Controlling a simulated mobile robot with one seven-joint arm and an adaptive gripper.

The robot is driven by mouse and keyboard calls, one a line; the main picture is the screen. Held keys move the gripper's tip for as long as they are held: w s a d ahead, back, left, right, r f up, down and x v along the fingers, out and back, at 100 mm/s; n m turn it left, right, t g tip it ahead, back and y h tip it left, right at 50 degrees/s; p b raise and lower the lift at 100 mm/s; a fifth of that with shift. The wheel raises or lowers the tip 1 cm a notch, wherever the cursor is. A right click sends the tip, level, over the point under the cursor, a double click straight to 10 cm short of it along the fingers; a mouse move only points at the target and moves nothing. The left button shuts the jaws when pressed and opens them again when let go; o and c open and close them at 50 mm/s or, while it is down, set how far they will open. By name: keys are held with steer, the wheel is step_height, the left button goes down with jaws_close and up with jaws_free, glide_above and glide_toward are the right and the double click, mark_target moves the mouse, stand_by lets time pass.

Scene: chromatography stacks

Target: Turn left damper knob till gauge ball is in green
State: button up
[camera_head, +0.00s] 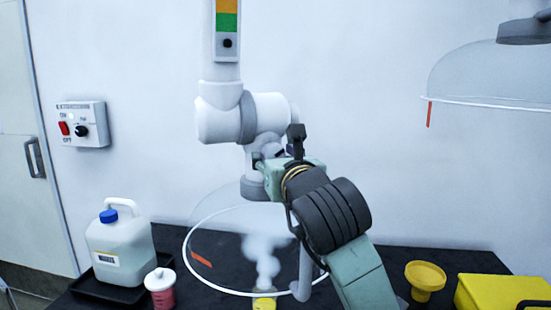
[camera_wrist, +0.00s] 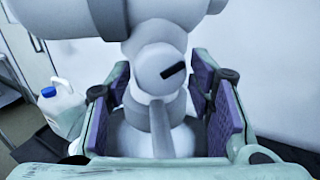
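The left damper knob (camera_wrist: 153,75) is a round pale cap with a black mark, on the white jointed extraction arm (camera_head: 245,118). In the wrist view it sits between the purple pads of my gripper (camera_wrist: 160,100), which is open with gaps at both sides. In the head view my gripper (camera_head: 280,153) is at the arm's lower joint and hides most of the knob. The gauge (camera_head: 227,24) above has an orange band over a green band (camera_head: 227,22). Its dark ball (camera_head: 227,43) rests below the green, in the grey part.
A clear hood (camera_head: 215,215) hangs below the arm, over a smoking yellow container (camera_head: 264,302). A white jug (camera_head: 120,248) and a red, white-lidded bottle (camera_head: 161,287) stand left. A yellow funnel (camera_head: 425,276) and yellow box (camera_head: 500,291) are right. Another hood (camera_head: 490,75) hangs upper right.

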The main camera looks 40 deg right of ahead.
steer(key=c, duration=0.8)
steer(key=n+b, duration=0.1)
steer(key=b, duration=0.2)
steer(key=shift+f+n+b, duration=0.35)
steer(key=shift+n, duration=0.05)
steer(key=shift+d+r+n+b, duration=0.1)
steer(key=shift+n+b, duration=0.9)
steer(key=shift+b, duration=0.1)
steer(key=shift+r+n+t+b, duration=0.25)
steer(key=shift+n+t+b, duration=0.1)
steer(key=shift+n, duration=0.15)
steer(key=o, duration=1.1)
